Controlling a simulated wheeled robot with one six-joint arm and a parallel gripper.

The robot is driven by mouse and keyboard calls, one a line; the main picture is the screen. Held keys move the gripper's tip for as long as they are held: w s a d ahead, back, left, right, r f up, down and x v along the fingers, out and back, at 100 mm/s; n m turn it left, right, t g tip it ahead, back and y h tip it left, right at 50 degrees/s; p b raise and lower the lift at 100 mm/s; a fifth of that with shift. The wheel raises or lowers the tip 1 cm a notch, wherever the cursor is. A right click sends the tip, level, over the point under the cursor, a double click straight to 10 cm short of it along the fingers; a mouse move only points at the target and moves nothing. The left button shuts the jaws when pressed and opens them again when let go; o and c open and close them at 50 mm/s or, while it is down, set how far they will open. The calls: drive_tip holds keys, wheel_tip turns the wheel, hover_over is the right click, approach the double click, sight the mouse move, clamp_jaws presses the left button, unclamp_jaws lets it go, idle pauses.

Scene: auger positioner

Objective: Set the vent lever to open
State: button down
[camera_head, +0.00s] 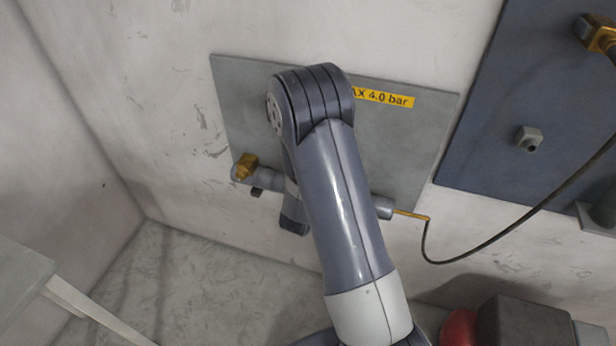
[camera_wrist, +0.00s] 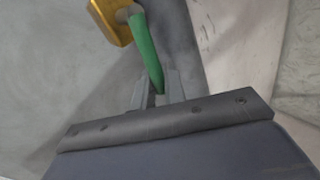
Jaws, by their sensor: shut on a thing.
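In the wrist view a green lever (camera_wrist: 147,48) runs down from a brass-yellow part (camera_wrist: 110,18) at the top. The lever's lower end lies between the two grey fingers of my gripper (camera_wrist: 158,92), which is shut on it. I take this green lever to be the vent lever; no label for it shows. In the head view my arm covers the middle of the grey panel, and the lever and fingertips are hidden behind it.
The grey panel (camera_head: 420,150) on the wall has a yellow "4.0 bar" label (camera_head: 388,97). A brass fitting (camera_head: 245,166) sits on a pipe at its lower left. A black cable (camera_head: 505,232) curves from the pipe's right end past a dark blue panel (camera_head: 490,110).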

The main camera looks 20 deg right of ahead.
drive_tip(key=shift+f+n+g+h+p, duration=0.4)
drive_tip(key=shift+f+p, duration=0.05)
drive_tip(key=shift+p, duration=0.55)
drive_tip(key=shift+f, duration=0.1)
drive_tip(key=c, duration=1.5)
unclamp_jaws()
drive_tip(key=shift+c, duration=0.2)
drive_tip(key=v, duration=1.1)
drive_tip(key=shift+w+f, duration=0.1)
